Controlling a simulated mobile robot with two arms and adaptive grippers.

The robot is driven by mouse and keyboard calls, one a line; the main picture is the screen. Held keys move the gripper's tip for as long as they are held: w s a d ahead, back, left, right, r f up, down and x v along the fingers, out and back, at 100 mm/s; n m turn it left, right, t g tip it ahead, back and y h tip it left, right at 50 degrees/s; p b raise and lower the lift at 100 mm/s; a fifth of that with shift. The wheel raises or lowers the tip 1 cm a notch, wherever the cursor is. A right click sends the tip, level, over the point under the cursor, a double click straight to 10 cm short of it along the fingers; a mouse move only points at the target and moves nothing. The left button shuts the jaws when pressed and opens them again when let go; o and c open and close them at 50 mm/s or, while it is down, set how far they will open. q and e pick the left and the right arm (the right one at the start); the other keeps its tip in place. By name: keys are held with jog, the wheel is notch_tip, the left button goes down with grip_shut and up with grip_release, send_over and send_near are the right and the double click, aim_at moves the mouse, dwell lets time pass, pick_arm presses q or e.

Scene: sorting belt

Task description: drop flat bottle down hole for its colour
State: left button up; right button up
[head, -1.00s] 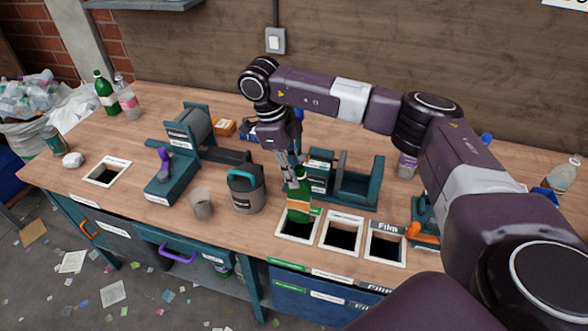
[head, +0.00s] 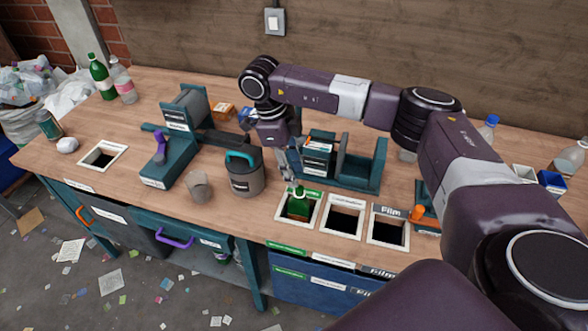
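The green bottle (head: 298,207) stands upright inside the left hole of the row of three. This hole has a white frame with a green label (head: 279,211). My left gripper is not in view.
To the right are a middle hole (head: 343,232) and a hole labelled Film (head: 388,242). A grey pot with a teal handle (head: 246,184) and a cup (head: 199,197) stand left of the holes. A teal holder (head: 357,187) stands close behind. Bottles (head: 101,76) stand at the back left.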

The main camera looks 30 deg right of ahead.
jog(key=shift+o, duration=0.2)
jog(key=shift+r, duration=0.1)
jog(key=v, duration=1.1)
jog(key=shift+r, duration=0.4)
jog(key=shift+w+a, duration=0.1)
jog(key=shift+a, duration=0.05)
